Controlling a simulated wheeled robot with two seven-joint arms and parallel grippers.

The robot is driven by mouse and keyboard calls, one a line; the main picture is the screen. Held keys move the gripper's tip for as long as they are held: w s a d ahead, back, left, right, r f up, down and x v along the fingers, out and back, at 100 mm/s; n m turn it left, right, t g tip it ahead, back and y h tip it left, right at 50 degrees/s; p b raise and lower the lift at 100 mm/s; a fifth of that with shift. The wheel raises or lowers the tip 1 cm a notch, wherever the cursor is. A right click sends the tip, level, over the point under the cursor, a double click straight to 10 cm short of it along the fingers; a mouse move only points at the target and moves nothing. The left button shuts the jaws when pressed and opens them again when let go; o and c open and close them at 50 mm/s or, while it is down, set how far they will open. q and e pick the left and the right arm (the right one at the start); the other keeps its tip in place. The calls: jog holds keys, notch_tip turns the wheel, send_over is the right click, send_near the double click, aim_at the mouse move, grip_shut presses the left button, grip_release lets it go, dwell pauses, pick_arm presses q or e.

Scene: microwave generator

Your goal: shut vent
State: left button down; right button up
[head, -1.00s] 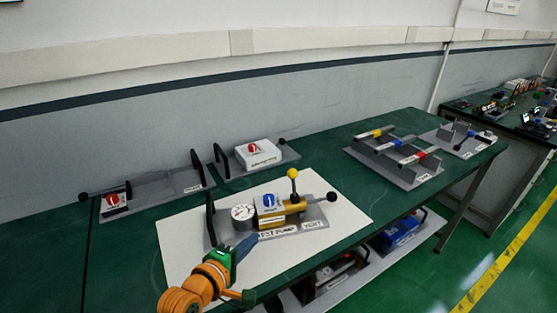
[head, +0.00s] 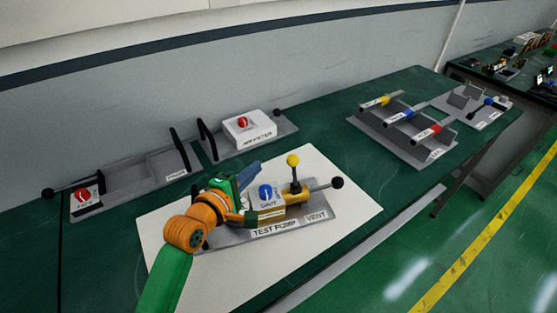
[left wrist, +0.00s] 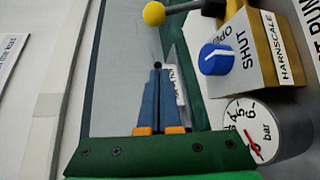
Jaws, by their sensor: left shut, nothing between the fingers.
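The test pump (head: 240,236) stands on a white sheet, with a VENT label (head: 316,215) at its right end. Near that label a rod ends in a black ball (head: 337,183). An upright lever has a yellow ball (head: 293,160), also in the left wrist view (left wrist: 154,14). A blue knob (head: 265,191) sits on a block marked SHUT; it shows in the left wrist view (left wrist: 218,58), its exact setting unclear. My left gripper (head: 252,168) is shut and empty, above the pump's left part, apart from the knob. My arm hides the gauge in the head view; the left wrist view shows it (left wrist: 252,130).
An air-filter unit (head: 250,127) and a tray with a red knob (head: 85,197) stand behind, toward the wall. A rack with yellow, blue and red handles (head: 402,130) is at the right. The white sheet (head: 345,215) is clear right of the pump.

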aim_at(294, 170)
pick_arm(q)
jog(key=w+d+p, duration=0.2)
jog(key=w+d, duration=0.1)
jog(key=d, duration=0.2)
jog(key=shift+w+d+f+p, duration=0.15)
jog(key=shift+w+d+p, duration=0.15)
jog(key=shift+w+d, duration=0.1)
jog(key=shift+f, duration=0.1)
